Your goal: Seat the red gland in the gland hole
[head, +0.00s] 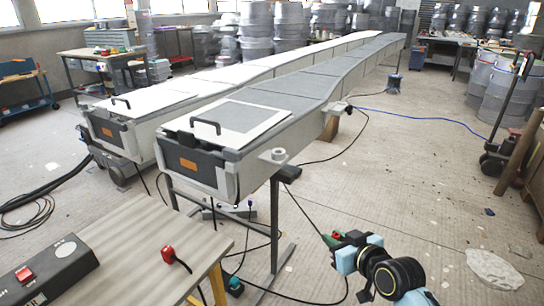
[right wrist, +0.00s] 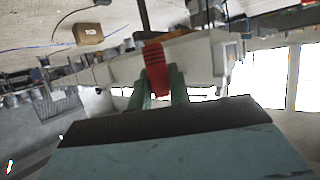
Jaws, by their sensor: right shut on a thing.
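My right gripper (head: 332,240) is low at the right in the head view, over the floor and apart from the mould. In the right wrist view its green fingers (right wrist: 158,92) are shut on the red gland (right wrist: 155,66), a ribbed red piece standing out between the tips. My left gripper is not in view.
A wooden-topped table (head: 140,250) at the front left bears a dark control box (head: 45,275) and a red plug-like piece (head: 168,254) with a cable. A metal stand leg (head: 274,225) and loose black cables lie between gripper and mould. The floor at right is mostly open.

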